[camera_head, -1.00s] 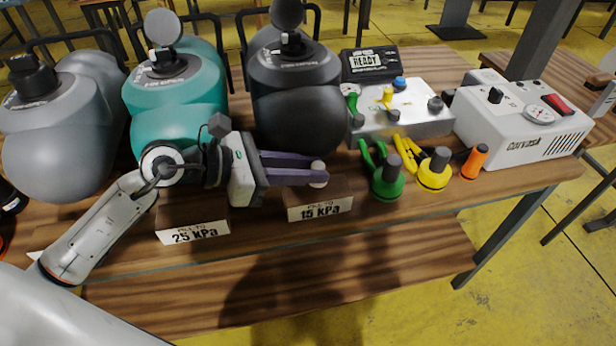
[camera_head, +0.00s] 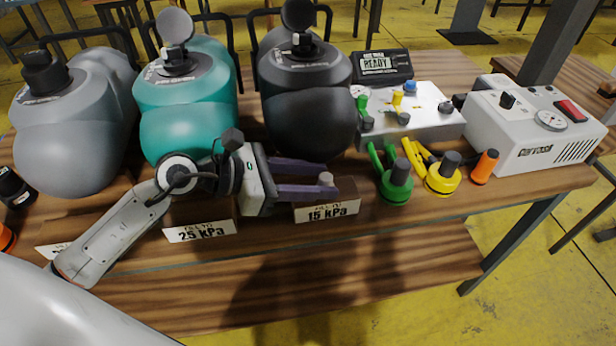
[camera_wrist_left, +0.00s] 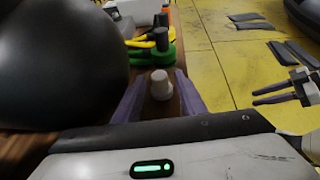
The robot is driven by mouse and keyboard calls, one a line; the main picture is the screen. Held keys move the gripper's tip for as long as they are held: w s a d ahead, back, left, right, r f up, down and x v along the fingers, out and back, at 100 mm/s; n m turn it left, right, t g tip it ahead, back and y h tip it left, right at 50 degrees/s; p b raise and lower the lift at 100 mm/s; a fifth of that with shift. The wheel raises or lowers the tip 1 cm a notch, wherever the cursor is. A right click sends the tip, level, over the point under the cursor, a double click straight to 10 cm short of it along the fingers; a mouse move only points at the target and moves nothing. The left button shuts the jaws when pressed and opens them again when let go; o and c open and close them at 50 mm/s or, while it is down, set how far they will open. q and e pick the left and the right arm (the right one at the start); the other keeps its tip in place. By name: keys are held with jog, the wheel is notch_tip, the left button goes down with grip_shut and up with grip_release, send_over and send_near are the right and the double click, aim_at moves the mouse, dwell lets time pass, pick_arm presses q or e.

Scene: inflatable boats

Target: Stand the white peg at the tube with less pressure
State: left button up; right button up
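A white peg (camera_head: 326,180) stands upright at the wooden block labelled 15 kPa (camera_head: 345,191), in front of the black tube (camera_head: 310,115). My left gripper (camera_head: 322,182) has its purple fingers on either side of the peg. In the left wrist view the peg (camera_wrist_left: 160,86) is between the fingertips, with the fingers looking spread and not clearly touching it. The teal tube (camera_head: 185,125) stands behind the block labelled 25 kPa (camera_head: 200,229). My right gripper (camera_wrist_left: 272,95) shows open and empty at the right of the wrist view.
A grey tube (camera_head: 70,145) is at the left. Green (camera_head: 396,183) and yellow (camera_head: 443,176) capped fittings and an orange plug (camera_head: 485,166) lie right of the blocks. Behind them are a valve box (camera_head: 425,115), a READY display (camera_head: 380,64) and a white pump (camera_head: 520,125).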

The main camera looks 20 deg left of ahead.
pick_arm(q)
jog(key=b+v, duration=0.1)
jog(key=v, duration=1.1)
jog(key=shift+b, duration=0.3)
jog(key=shift+r, duration=0.1)
jog(key=shift+s, duration=0.15)
